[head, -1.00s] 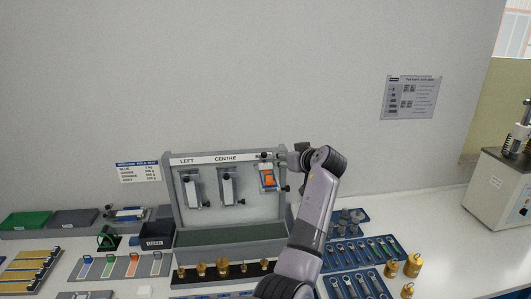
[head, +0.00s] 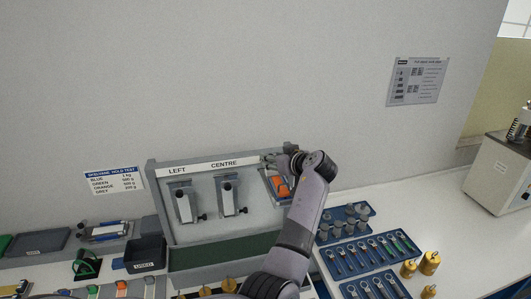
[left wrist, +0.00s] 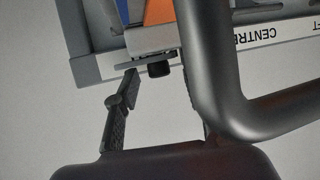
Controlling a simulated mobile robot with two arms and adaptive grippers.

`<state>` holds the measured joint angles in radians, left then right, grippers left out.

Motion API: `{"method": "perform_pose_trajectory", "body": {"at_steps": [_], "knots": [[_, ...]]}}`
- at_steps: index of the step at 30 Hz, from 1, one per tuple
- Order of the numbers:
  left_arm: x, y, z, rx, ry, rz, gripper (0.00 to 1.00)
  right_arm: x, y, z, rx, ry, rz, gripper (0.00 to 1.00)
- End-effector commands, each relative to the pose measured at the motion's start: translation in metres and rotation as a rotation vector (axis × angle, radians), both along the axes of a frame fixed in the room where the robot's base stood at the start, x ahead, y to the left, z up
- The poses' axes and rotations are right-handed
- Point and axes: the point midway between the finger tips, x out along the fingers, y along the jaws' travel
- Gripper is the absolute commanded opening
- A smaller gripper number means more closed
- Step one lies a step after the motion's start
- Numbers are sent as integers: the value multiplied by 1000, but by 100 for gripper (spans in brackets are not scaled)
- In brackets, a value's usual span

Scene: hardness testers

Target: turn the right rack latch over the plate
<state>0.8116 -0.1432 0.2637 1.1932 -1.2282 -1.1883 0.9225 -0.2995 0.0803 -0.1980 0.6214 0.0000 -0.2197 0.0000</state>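The grey rack (head: 240,206) stands against the wall, with stations marked LEFT and CENTRE and an unread one at right. The right station holds an orange piece (head: 283,189), which also shows in the left wrist view (left wrist: 158,12). My left gripper (head: 284,160) is at the top of this station and covers much of it. In the left wrist view the gripper (left wrist: 160,92) is open, its fingers apart on either side of a black knob (left wrist: 158,69) under a flat grey latch bar (left wrist: 128,66). Contact cannot be told. A dark curved part hides one finger. My right gripper is not in view.
A blue tray of wrenches (head: 370,252) and a tray of grey weights (head: 345,222) lie right of the rack. Brass weights (head: 429,263) stand beside them. A dark bin (head: 146,252) is at left. The bench further right is clear up to a machine (head: 500,178).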

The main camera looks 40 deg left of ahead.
Motion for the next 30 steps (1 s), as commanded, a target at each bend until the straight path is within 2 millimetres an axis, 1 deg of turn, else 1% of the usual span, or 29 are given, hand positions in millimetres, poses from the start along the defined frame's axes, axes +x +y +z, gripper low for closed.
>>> {"method": "perform_pose_trajectory", "body": {"at_steps": [5,11,18,27,29,30], "knots": [[0,-3,-2,0,0,-1,39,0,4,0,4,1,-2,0],[0,-3,-2,0,0,-1,39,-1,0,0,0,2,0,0],[0,-2,-2,0,0,0,24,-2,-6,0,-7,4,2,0],[0,-2,-2,0,0,-1,4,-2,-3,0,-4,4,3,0],[0,-2,-1,1,-1,-1,0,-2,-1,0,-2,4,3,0],[0,-2,-1,1,-1,-1,0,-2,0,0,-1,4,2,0]]}}
